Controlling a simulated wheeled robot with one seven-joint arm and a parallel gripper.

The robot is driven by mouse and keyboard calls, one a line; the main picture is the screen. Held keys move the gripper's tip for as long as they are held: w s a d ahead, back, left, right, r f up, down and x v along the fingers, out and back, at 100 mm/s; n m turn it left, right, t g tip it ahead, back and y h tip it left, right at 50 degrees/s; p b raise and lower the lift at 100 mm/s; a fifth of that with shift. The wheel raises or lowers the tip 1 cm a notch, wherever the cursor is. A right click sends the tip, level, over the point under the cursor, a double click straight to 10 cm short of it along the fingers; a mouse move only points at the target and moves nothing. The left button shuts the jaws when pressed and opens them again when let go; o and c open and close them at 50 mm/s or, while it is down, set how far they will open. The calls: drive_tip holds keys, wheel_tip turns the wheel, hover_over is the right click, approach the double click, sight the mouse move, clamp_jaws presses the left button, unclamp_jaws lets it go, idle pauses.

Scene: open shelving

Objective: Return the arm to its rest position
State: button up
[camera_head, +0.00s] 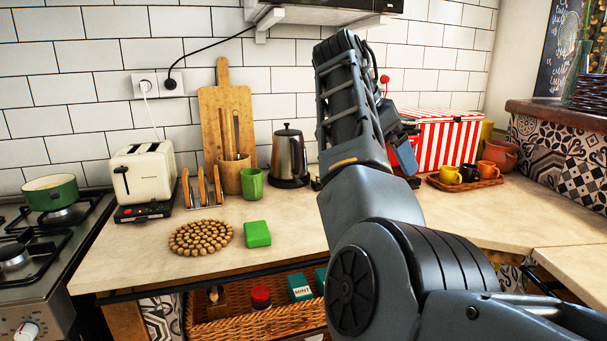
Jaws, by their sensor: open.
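My grey arm (385,240) rises from the lower right over the counter and bends at its upper end near the wall. My gripper (405,155) shows only in part behind the forearm, in front of a red-and-white striped box (450,146). Its fingers are mostly hidden, but it is open. I see nothing held in the part that shows. I cannot tell whether it touches the box.
The counter (290,230) holds a toaster (145,175), a kettle (289,157), a green cup (252,183), a green block (257,234), a beaded trivet (201,237) and a tray of cups (465,183). A stove (45,245) stands left. A wicker basket (255,325) sits below.

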drive_tip(key=s+d+f+n+t, duration=0.1)
drive_tip(key=d+f, duration=0.2)
drive_tip(key=f, duration=0.5)
drive_tip(key=s+d+f+n+t+h, duration=0.1)
drive_tip(key=d+f+n, duration=0.15)
drive_tip(key=f, duration=0.45)
drive_tip(key=s+d+f+n+t, duration=0.1)
drive_tip(key=d+f, duration=0.2)
drive_tip(key=f, duration=0.5)
drive_tip(key=s+d+f+n+t+y, duration=0.1)
drive_tip(key=s+d+f+n+t, duration=0.15)
drive_tip(key=s+f, duration=0.55)
drive_tip(key=s+d+f+n+t+y, duration=0.1)
drive_tip(key=s+d+f+n, duration=0.15)
drive_tip(key=s+f, duration=0.55)
drive_tip(key=s+a+f+n+t+y, duration=0.1)
drive_tip(key=s+a+n+t+y, duration=0.1)
drive_tip(key=s, duration=0.9)
drive_tip(key=s+a+f+n+t+y, duration=0.1)
drive_tip(key=s+n, duration=0.1)
drive_tip(key=s, duration=0.9)
drive_tip(key=s+a+r+t+y, duration=0.1)
drive_tip(key=s+a+r, duration=0.1)
drive_tip(key=s+r, duration=0.7)
drive_tip(key=s+a+r+t+y, duration=0.1)
drive_tip(key=s+a+r+t, duration=0.1)
drive_tip(key=s+r, duration=0.6)
drive_tip(key=shift+s+a+r, duration=0.4)
drive_tip(key=shift+s+a, duration=0.3)
drive_tip(key=shift+s, duration=0.45)
